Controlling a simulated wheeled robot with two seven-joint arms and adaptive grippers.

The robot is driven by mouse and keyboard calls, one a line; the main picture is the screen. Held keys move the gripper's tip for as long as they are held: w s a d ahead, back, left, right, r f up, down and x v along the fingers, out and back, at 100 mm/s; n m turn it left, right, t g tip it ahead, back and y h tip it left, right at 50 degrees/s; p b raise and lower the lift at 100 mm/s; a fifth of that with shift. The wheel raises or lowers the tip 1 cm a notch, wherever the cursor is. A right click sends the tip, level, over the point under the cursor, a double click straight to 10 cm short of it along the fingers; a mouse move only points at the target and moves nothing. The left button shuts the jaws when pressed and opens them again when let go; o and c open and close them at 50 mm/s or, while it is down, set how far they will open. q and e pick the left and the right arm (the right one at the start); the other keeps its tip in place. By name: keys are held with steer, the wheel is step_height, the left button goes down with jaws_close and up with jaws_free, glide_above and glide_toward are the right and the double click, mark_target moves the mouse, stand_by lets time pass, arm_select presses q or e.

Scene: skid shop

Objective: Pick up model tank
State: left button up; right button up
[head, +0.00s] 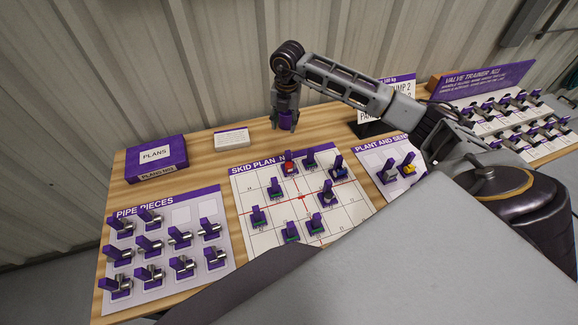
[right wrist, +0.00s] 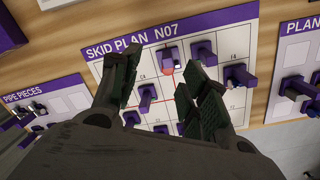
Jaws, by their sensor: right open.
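My right gripper (head: 286,122) hangs fingers down above the wood behind the top edge of the skid plan board (head: 244,198). In the right wrist view its two dark fingers (right wrist: 167,84) are apart with nothing gripped between them. Purple-handled pieces stand on the board, among them a red one (head: 290,168) and a blue one (head: 339,172). The red one (right wrist: 167,68) shows between the fingers in the wrist view. A grey piece (head: 389,171) and a yellow piece (head: 408,169) stand on the plant board. I cannot tell which piece is the model tank. My left gripper is not in view.
A pipe pieces board (head: 183,212) with several pieces lies at the left. A purple plans box (head: 157,158) and a small white card block (head: 231,139) stand behind. A valve trainer (head: 480,78) and a sign (head: 403,85) stand at the right. A corrugated wall rises behind the bench.

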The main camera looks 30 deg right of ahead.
steer(key=n, duration=0.8)
steer(key=s+n, duration=0.1)
steer(key=n, duration=0.7)
steer(key=s+n+g, duration=0.1)
steer(key=n, duration=0.7)
steer(key=shift+s+a, duration=0.15)
steer(key=shift+a, duration=0.15)
steer(key=p, duration=0.1)
glide_toward(287, 153)
steer(key=shift+d+f, duration=0.1)
steer(key=shift+f, duration=2.45)
steer(key=shift+f, duration=0.1)
